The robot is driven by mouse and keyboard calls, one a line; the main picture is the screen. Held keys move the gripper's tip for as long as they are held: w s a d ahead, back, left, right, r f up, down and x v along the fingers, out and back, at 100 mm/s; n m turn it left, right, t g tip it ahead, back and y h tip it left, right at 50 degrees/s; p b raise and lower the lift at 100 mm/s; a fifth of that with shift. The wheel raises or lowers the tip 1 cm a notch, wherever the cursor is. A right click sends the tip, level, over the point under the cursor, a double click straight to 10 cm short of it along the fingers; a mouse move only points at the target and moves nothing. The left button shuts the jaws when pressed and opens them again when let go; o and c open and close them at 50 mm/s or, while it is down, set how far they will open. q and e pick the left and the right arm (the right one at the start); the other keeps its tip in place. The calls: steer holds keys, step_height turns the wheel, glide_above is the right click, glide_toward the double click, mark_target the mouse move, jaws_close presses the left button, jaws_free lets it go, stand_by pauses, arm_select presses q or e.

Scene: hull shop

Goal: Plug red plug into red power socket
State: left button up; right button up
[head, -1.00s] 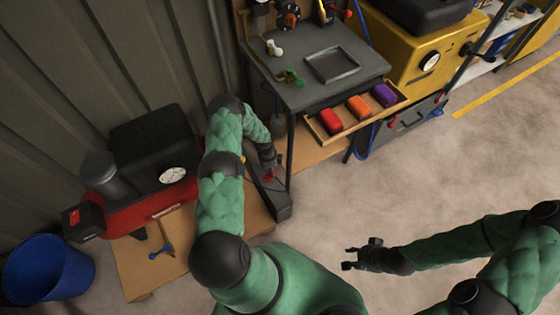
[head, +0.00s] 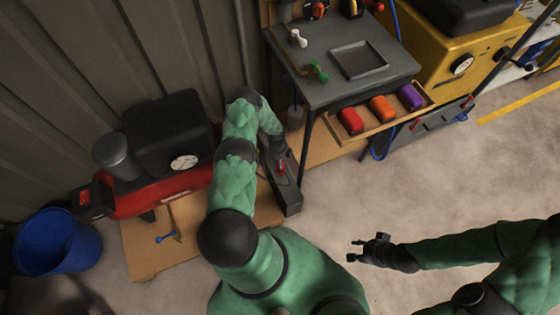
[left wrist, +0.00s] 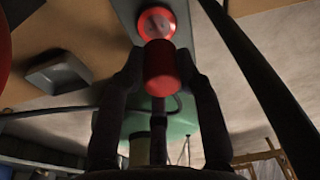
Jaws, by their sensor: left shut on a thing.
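The red plug (left wrist: 160,70) is a dark-red cylinder between the two black fingers of my left gripper (left wrist: 159,72), which is shut on it. The red power socket (left wrist: 156,22), a round red ring with a paler middle, lies just beyond the plug on a grey housing (left wrist: 122,10). The plug overlaps the socket's near edge in this view; I cannot tell whether they touch. In the head view my left gripper (head: 279,160) is over the long dark housing (head: 291,198), with a small red patch at its fingers. My right gripper (head: 356,250) is open and empty over bare floor.
A red machine (head: 150,195) and a blue bin (head: 50,250) are at left. The floor at right is clear.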

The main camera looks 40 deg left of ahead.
arm_select(q)
steer(key=shift+f+b, duration=1.1)
steer(key=shift+f, duration=1.05)
steer(key=shift+f, duration=0.6)
stand_by(1.2)
steer(key=o, duration=1.2)
steer(key=shift+c, duration=0.2)
steer(key=shift+r, duration=0.1)
steer(key=r, duration=0.4)
steer(key=a+r, duration=0.1)
steer(key=r, duration=0.6)
steer(key=shift+w+a+r, duration=0.15)
steer(key=shift+a+r, duration=0.05)
steer(key=shift+r, duration=0.15)
